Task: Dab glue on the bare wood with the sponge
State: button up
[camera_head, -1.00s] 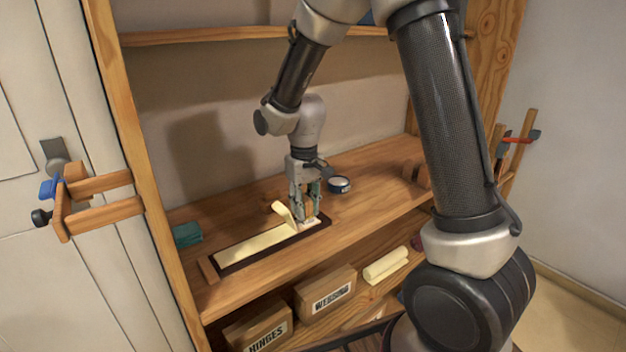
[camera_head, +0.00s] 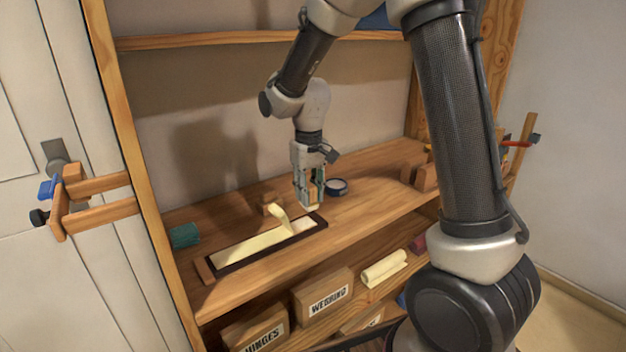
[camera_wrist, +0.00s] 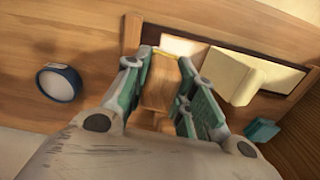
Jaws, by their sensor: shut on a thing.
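My gripper (camera_head: 309,200) is shut on a sponge (camera_wrist: 160,88), a wood-coloured block with a pale yellow edge at its far end. The panel holds a long cream strip (camera_head: 250,246) with a curled-up flap (camera_head: 280,220). A pale patch (camera_head: 302,225) lies at the panel's right end, beside the flap; it also shows bright in the wrist view (camera_wrist: 183,46). I cannot tell whether it is glue or bare wood. The sponge appears apart from the panel.
A blue-rimmed round tin (camera_head: 337,187) stands right of my gripper. A teal box (camera_head: 186,235) sits at the left. Labelled boxes (camera_head: 323,301) and a cream roll (camera_head: 384,268) are on the shelf below. The worktop's right is mostly clear.

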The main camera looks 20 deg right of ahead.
aim_at(309, 185)
jog(key=shift+r, duration=2.1)
